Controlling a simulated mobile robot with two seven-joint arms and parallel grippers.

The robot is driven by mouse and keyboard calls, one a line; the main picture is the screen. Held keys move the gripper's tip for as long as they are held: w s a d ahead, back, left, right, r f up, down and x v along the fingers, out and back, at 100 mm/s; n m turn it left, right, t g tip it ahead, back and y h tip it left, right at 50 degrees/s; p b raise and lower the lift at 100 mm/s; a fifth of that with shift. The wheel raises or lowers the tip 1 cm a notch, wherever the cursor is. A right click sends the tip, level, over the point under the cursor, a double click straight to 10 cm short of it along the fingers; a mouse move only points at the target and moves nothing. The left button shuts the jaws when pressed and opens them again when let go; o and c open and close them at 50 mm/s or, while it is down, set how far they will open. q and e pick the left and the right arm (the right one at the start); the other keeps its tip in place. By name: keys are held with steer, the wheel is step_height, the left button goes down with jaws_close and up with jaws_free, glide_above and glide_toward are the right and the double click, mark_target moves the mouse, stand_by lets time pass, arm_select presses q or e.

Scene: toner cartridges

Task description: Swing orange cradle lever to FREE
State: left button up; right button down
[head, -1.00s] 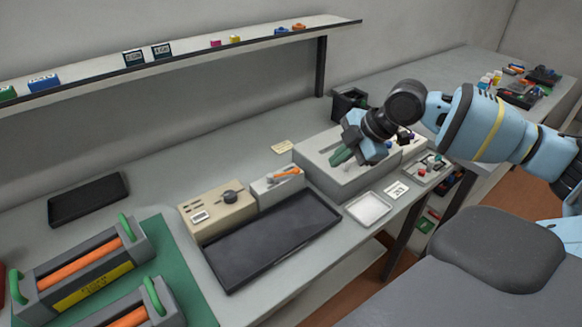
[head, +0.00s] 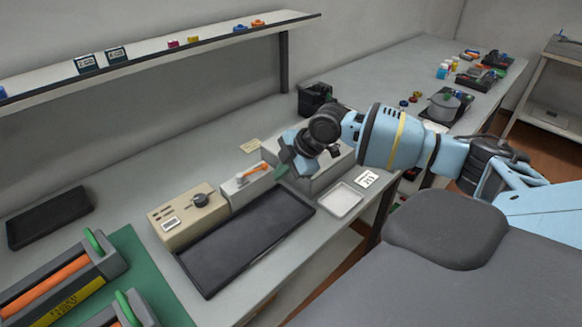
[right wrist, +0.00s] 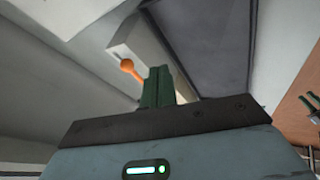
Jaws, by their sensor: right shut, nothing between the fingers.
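The orange lever (head: 251,171) sits on top of a small light-grey cradle block (head: 238,197), with its orange end toward the right. In the right wrist view the lever's round orange knob (right wrist: 127,65) shows just left of my fingers, beside the pale block (right wrist: 148,42). My right gripper (head: 281,171) is shut and empty, with its green fingers a little right of the lever's end. The fingers also show pressed together in the right wrist view (right wrist: 158,86). I cannot tell any touch with the lever. FREE markings are not readable. My left gripper is not in view.
A beige box with a dark knob (head: 172,225) stands left of the cradle block. A dark tray (head: 245,238) lies in front. A larger grey box (head: 328,172) is behind my right gripper, with a white dish (head: 341,201) nearby. Orange-roller cartridges (head: 55,283) lie at lower left.

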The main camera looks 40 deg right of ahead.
mark_target(253, 173)
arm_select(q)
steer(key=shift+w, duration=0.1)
arm_select(e)
steer(key=shift+w+d+f, duration=0.1)
steer(key=shift+w+f, duration=0.1)
steer(key=shift+w, duration=0.9)
steer(key=shift+w+d+f+n+y+b, duration=0.15)
steer(key=shift+w+d+n+y+b, duration=0.15)
steer(key=shift+w+n+b, duration=0.25)
steer(key=shift+w+d, duration=0.2)
steer(key=shift+w, duration=0.15)
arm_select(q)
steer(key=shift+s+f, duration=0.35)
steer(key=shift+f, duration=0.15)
arm_select(e)
steer(key=shift+r, duration=0.2)
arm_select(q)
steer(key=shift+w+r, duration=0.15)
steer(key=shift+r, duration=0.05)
arm_select(e)
steer(key=shift+s+a, duration=0.1)
